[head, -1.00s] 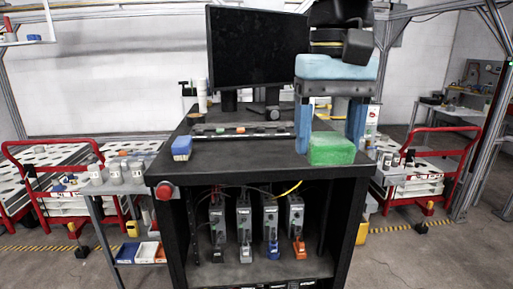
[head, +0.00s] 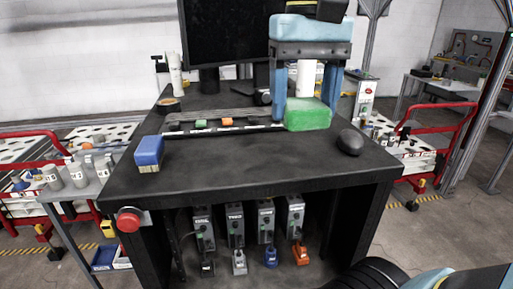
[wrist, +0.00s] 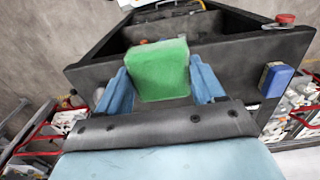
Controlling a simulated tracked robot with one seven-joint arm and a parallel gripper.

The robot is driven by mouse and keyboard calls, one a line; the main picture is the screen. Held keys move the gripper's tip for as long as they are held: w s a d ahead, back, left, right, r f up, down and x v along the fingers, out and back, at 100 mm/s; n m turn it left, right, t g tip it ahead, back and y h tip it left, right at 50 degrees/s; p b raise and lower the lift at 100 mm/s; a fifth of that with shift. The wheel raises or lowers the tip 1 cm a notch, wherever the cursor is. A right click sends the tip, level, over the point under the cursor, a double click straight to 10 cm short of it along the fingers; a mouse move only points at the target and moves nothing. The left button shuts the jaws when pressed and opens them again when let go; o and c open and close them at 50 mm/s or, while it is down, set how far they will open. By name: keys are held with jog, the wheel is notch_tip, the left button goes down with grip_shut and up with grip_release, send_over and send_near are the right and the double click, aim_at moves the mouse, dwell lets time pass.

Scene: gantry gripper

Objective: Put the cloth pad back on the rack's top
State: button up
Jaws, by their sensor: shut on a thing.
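The cloth pad appears to be the green block (head: 308,117); it also shows in the wrist view (wrist: 161,70). My gripper (head: 305,103) is shut on it, with a blue finger at each side. In the wrist view my gripper (wrist: 160,82) holds the pad between its fingertips. The black rack (head: 235,165) has a flat top, and the pad is over the back right part of it in the head view. I cannot tell whether the pad touches the top.
A blue block (head: 149,152) lies on the top's left side, and a dark rounded object (head: 350,142) on its right. A monitor (head: 225,40) and a strip with small coloured parts (head: 215,123) are at the back. The front middle is clear.

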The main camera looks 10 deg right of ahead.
jog(key=w+a+f, duration=0.2)
jog(key=w+f, duration=0.2)
jog(key=w, duration=0.4)
send_over(258, 156)
jog(key=f, duration=0.3)
jog(key=s+f, duration=0.1)
jog(key=f, duration=0.1)
jog(key=shift+w+f, duration=0.25)
jog(key=shift+f, duration=0.05)
jog(key=shift+w+f, duration=0.2)
jog(key=shift+f, duration=1.5)
jog(key=shift+f, duration=0.1)
jog(key=o, duration=1.2)
